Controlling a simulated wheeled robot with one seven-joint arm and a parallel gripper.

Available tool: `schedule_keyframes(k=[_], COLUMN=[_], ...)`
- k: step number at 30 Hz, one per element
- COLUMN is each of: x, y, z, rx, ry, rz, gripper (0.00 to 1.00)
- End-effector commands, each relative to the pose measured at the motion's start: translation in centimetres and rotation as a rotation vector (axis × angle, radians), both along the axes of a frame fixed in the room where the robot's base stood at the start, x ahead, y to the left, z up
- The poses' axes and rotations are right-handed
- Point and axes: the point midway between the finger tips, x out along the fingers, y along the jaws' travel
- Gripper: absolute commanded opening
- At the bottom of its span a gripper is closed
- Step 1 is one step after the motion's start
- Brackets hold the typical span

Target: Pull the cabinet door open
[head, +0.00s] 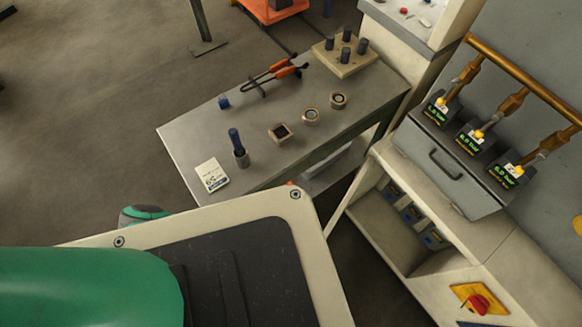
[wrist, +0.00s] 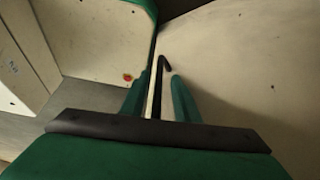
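In the wrist view, a broad pale cream panel (wrist: 245,60), which looks like the cabinet door, fills the right side. A thin black bar with a hooked top, which looks like its handle (wrist: 164,66), stands between the two green fingers of my gripper (wrist: 160,92). The fingers are apart, one on each side of the bar; I cannot tell whether either touches it. In the head view, my gripper is out of sight. The cream cabinet (head: 447,240) at the right shows an open shelf bay, and I cannot make out the handle there.
A grey worktable (head: 330,100) holds a pair of tongs (head: 270,78), several small parts and a white card (head: 211,175). A grey box (head: 447,165) with a black handle sits on the cabinet, below copper pipes. A red knob (head: 478,304) is on the cabinet front.

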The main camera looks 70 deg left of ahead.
Motion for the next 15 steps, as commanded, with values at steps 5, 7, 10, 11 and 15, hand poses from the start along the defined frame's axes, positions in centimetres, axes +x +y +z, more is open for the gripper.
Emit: schedule_keyframes(k=[5,7,10,11,15], x=[0.0,0.0,0.0,0.0,-0.1], y=[-0.1,-0.1,0.1,0.3,1.1], z=[0.1,0.1,0.6,0.9,2.8], rx=[-0.001,-0.002,-0.001,-0.001,0.0], ry=[0.001,0.001,0.002,0.002,0.001], rz=[-0.003,-0.005,-0.006,-0.006,-0.006], gripper=[0.28,0.28,0.28,0.28,0.28])
